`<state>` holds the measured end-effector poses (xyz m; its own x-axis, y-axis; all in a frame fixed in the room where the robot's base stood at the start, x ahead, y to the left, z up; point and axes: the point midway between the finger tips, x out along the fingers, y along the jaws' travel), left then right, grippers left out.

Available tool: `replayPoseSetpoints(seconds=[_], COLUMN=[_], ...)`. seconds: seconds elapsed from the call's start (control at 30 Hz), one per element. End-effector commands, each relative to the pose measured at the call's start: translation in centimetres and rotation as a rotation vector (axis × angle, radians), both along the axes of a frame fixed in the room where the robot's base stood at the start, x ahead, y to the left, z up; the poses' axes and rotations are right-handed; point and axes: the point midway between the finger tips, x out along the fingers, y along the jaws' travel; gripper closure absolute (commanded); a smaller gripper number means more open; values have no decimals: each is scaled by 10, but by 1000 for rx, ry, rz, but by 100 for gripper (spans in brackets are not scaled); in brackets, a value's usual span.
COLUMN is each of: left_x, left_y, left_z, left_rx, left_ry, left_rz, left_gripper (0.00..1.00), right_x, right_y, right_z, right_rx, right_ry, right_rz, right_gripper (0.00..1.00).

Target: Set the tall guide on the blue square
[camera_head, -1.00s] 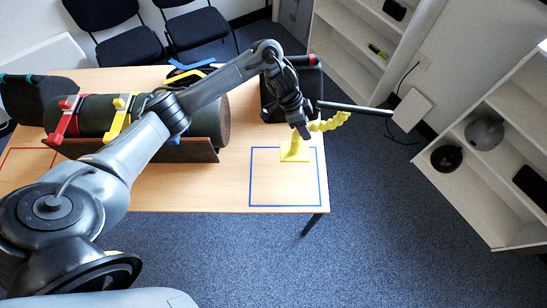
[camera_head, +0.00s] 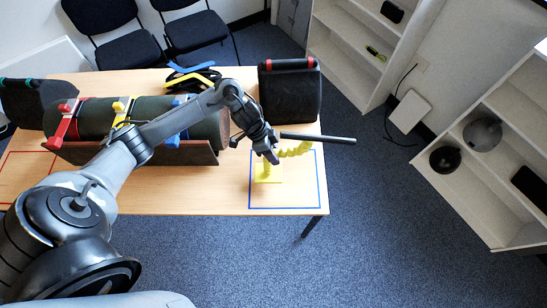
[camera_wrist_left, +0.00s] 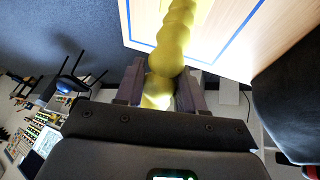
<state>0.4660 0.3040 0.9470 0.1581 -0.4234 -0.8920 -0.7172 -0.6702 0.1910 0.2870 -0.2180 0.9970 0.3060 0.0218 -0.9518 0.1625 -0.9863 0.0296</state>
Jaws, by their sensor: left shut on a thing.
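The tall guide (camera_head: 266,173) is yellow, with a flat square base and a stalk of rounded segments. My left gripper (camera_head: 272,158) is shut on its stalk. In the left wrist view, the stalk (camera_wrist_left: 172,40) runs between my two fingers. The blue square (camera_head: 285,208) is an outline on the table's right part. In the head view, the base appears inside the outline, in its left half. I cannot tell whether the base touches the table. My gripper hides part of the stalk. My right gripper is not in view.
A dark green cylinder (camera_head: 92,120) with red, yellow and blue straps lies in a cradle at the left. A black bag (camera_head: 290,95) stands behind the blue square. A red outline (camera_head: 8,153) marks the table's left. A dark rod (camera_head: 325,139) extends right beside my gripper.

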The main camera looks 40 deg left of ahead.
Motion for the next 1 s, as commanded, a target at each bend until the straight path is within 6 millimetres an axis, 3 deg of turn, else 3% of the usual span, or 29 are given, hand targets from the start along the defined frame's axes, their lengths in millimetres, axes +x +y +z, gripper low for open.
replayPoseSetpoints(seconds=[0.33,0.83,0.87,1.0], left_x=[1,1,0,0], left_y=[0,0,0,0], left_z=[-34,-39,-42,-41], left_rx=[-2,-2,1,1], left_ry=[-2,-3,1,1], left_rz=[3,1,1,1], left_gripper=[100,100,60,39], right_x=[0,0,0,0], right_y=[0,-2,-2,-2], right_z=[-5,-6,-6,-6], right_rx=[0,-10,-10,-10], right_ry=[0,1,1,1], right_rz=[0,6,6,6], right_gripper=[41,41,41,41])
